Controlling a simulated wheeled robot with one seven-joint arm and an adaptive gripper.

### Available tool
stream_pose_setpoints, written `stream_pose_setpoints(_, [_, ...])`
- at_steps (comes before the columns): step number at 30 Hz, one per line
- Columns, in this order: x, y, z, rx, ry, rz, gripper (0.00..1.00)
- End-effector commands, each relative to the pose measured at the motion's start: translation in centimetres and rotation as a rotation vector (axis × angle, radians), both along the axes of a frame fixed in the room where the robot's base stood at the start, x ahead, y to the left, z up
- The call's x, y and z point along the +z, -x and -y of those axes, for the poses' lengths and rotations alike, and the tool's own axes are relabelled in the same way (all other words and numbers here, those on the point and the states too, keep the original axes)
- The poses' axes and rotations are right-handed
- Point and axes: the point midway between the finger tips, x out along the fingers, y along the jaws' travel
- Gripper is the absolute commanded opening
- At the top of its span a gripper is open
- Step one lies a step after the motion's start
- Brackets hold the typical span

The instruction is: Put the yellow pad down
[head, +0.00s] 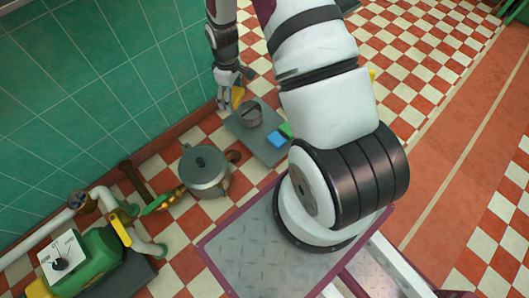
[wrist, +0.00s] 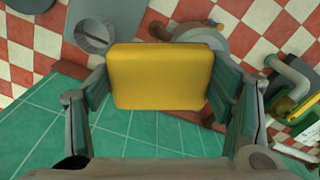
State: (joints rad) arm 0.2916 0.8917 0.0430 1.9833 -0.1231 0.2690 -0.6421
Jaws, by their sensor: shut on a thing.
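The yellow pad (wrist: 160,77) is a flat block with rounded edges. It fills the middle of the wrist view, between the two fingers of my gripper (wrist: 160,85), which is shut on it. In the head view the pad (head: 238,97) shows as a small yellow patch at the fingertips of my gripper (head: 231,92). My gripper is beside the green tiled wall, near the back edge of a grey tray (head: 272,154). The pad appears held above the floor; its height is hard to judge.
On the grey tray stand a round metal tin (head: 249,114), a blue pad (head: 276,139) and a green pad (head: 287,129). A grey lidded kettle (head: 204,172) stands left of the tray. A green machine (head: 100,262) with pipes is at lower left. Checkered floor is clear at right.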

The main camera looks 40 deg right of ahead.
Motion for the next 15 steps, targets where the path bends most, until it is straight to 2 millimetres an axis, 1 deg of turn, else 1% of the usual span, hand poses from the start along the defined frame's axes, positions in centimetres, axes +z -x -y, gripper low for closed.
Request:
stream_pose_setpoints(1, [-3.3,0.6,0.8,0.038,-0.003,-0.009,0.44])
stream_pose_setpoints(2, [-4.8,0.9,1.3,0.064,-0.003,-0.009,0.44])
stream_pose_setpoints(3, [-6.9,1.2,1.8,0.1,-0.003,-0.009,0.44])
stream_pose_setpoints(5, [-10.0,2.0,2.6,0.154,-0.004,-0.009,0.44])
stream_pose_setpoints(6, [-12.0,2.6,3.0,0.191,-0.004,-0.008,0.44])
stream_pose_setpoints(8, [-15.1,3.7,3.6,0.246,-0.004,-0.009,0.44])
stream_pose_setpoints(9, [-17.1,4.5,4.0,0.283,-0.004,-0.009,0.44])
stream_pose_setpoints(11, [-20.1,5.8,4.4,0.337,-0.005,-0.008,0.44])
stream_pose_setpoints(12, [-22.1,6.8,4.6,0.374,-0.005,-0.008,0.44])
stream_pose_setpoints(14, [-25.0,8.4,4.8,0.429,-0.005,-0.009,0.44])
stream_pose_setpoints(15, [-26.8,9.5,4.8,0.465,-0.005,-0.008,0.44])
